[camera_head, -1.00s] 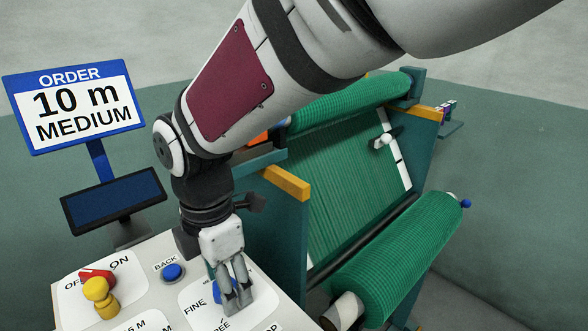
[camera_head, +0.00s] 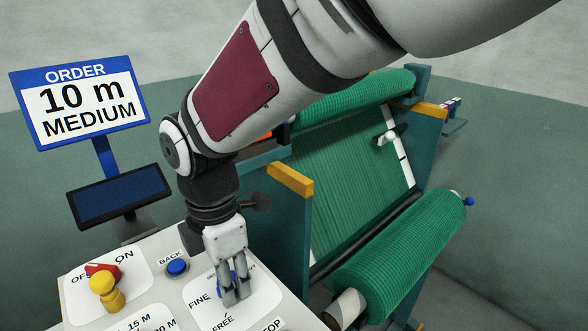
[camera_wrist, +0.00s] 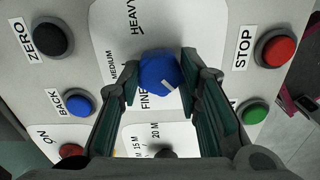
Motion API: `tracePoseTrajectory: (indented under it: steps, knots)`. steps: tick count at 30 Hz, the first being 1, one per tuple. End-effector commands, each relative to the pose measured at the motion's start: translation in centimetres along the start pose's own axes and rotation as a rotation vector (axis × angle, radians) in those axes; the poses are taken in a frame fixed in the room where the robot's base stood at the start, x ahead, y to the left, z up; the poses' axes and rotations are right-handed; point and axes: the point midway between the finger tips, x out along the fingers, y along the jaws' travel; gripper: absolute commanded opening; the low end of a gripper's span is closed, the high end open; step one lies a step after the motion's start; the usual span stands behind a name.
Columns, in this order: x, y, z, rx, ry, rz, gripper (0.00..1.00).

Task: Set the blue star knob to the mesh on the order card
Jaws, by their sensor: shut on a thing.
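The order card (camera_head: 82,104) reads "10 m MEDIUM" in the head view. The blue star knob (camera_wrist: 159,72) sits on the white control panel, with a white mark on its lower right side in the wrist view. MEDIUM is printed left of it, FINE at lower left and HEAVY above. My gripper (camera_wrist: 161,74) is shut on the knob, one finger on each side. In the head view my gripper (camera_head: 236,296) reaches down onto the panel and hides most of the knob. I cannot tell which label the knob is set to.
A blue BACK button (camera_wrist: 77,102), black ZERO button (camera_wrist: 50,41), red STOP button (camera_wrist: 275,47) and green button (camera_wrist: 251,111) surround the knob. A yellow-and-red ON/OFF switch (camera_head: 105,290) stands at the panel's left. The green netting roll (camera_head: 400,250) and its frame stand right of the panel.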

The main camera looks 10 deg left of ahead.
Motion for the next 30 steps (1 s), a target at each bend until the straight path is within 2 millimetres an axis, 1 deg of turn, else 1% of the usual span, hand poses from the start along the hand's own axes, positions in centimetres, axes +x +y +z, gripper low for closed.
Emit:
tracePoseTrajectory:
  steps: [8, 30]
  knots:
    - [-0.14, -0.06, 0.0, 0.197, -0.001, -0.001, 0.04]
    - [-0.17, -0.06, -0.04, 0.899, -0.001, 0.0, 0.04]
